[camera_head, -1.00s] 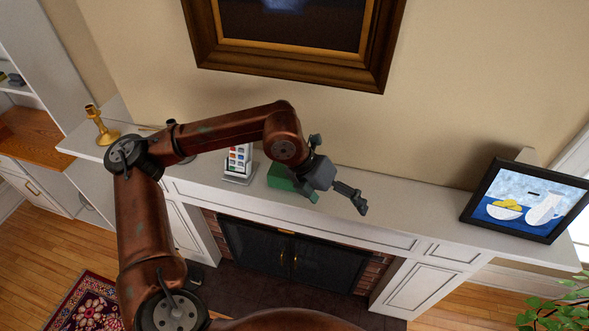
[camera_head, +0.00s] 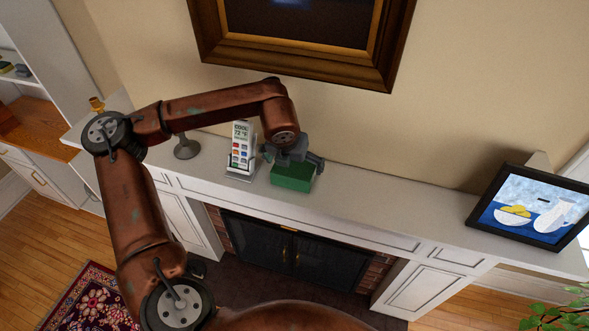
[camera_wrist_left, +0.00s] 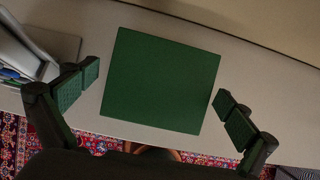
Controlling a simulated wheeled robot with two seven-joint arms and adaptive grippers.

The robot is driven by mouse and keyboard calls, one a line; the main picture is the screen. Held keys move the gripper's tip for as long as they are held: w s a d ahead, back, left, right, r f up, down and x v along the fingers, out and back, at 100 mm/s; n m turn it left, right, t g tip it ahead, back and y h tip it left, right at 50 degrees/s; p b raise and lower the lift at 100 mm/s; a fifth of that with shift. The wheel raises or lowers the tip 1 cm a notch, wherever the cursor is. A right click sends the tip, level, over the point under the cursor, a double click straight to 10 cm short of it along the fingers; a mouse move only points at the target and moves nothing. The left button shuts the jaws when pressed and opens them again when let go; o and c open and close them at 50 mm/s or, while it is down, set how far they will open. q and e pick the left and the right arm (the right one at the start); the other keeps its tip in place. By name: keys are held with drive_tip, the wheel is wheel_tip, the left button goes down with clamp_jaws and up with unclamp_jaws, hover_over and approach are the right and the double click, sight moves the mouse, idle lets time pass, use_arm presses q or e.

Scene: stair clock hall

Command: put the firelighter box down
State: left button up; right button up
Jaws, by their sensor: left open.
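The firelighter box (camera_head: 291,180) is a plain green block resting on the white mantel shelf (camera_head: 375,205), just right of a remote control in its stand. My left gripper (camera_head: 292,162) is directly above it, pointing down, and hides part of its top and back. In the left wrist view the box (camera_wrist_left: 160,80) lies between the two spread fingers of the gripper (camera_wrist_left: 158,89), with a visible gap on each side. The left gripper is open and holds nothing. My right gripper is in neither view.
The remote control (camera_head: 241,147) stands close to the left of the box. A dark-grey round-based object (camera_head: 186,149) and a brass candlestick (camera_head: 97,105) are further left. A framed still life (camera_head: 533,207) leans at the right end. The shelf between box and picture is clear.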

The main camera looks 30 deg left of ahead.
use_arm(q)
drive_tip(key=shift+d+f, duration=0.1)
drive_tip(key=shift+f, duration=0.1)
drive_tip(key=shift+f+b, duration=0.25)
drive_tip(key=shift+b, duration=0.3)
idle(0.4)
drive_tip(key=c, duration=1.4)
drive_tip(key=shift+r, duration=0.15)
